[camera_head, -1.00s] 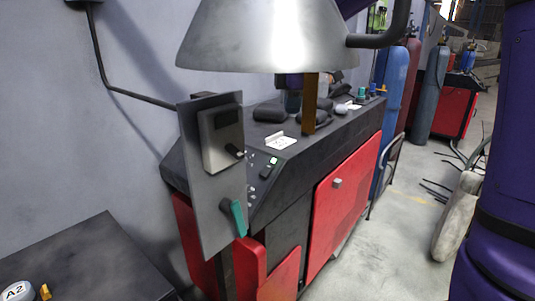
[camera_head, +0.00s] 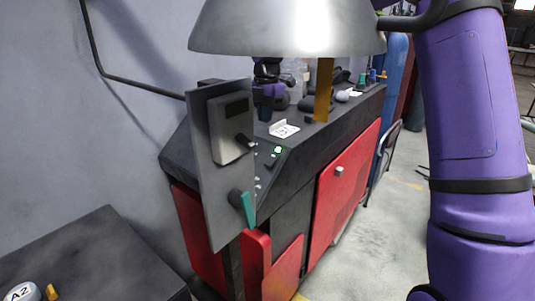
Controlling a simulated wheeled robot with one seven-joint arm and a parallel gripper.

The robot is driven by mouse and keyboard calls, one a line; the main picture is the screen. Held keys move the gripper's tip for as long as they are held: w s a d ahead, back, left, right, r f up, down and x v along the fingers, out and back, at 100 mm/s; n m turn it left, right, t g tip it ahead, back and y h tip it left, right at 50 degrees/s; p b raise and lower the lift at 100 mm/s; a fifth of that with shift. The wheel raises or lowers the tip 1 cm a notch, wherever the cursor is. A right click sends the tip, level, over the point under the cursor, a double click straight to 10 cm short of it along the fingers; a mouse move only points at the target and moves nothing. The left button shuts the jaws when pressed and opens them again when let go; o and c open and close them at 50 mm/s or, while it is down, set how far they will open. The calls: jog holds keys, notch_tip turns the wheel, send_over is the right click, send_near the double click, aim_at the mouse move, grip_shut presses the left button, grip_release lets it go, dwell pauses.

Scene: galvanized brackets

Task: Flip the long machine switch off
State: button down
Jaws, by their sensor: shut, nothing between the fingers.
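A grey upright plate (camera_head: 225,190) stands at the front left of the machine. A long teal lever switch (camera_head: 247,210) on a dark pivot sits low on the plate, its handle hanging downward. Higher up, a grey box (camera_head: 231,127) carries a shorter black lever (camera_head: 244,143). My gripper (camera_head: 270,92) shows only in part, black and purple, below the lamp shade and behind the plate. It looks shut and apart from both levers. The shade hides the wrist above it.
A large metal lamp shade (camera_head: 290,30) hangs over the black-and-red machine (camera_head: 345,185). A brown post (camera_head: 323,90) rises from its top. A dark table (camera_head: 95,260) is at lower left. My purple arm fills the right side. Floor is open right of the machine.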

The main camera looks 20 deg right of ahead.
jog(key=shift+f, duration=0.1)
send_over(268, 165)
notch_tip(268, 165, down, 12)
jog(key=shift+w+a+f, duration=0.1)
jog(key=shift+w+f, duration=0.05)
jog(key=shift+w+d+f, duration=0.15)
jog(key=shift+d+f, duration=0.1)
jog(key=shift+f, duration=0.2)
jog(key=shift+a+f+t+h, duration=0.1)
jog(key=shift+f+t+h, duration=0.3)
jog(key=shift+f+h, duration=0.1)
jog(key=shift+s+f, duration=0.2)
jog(key=shift+s, duration=0.05)
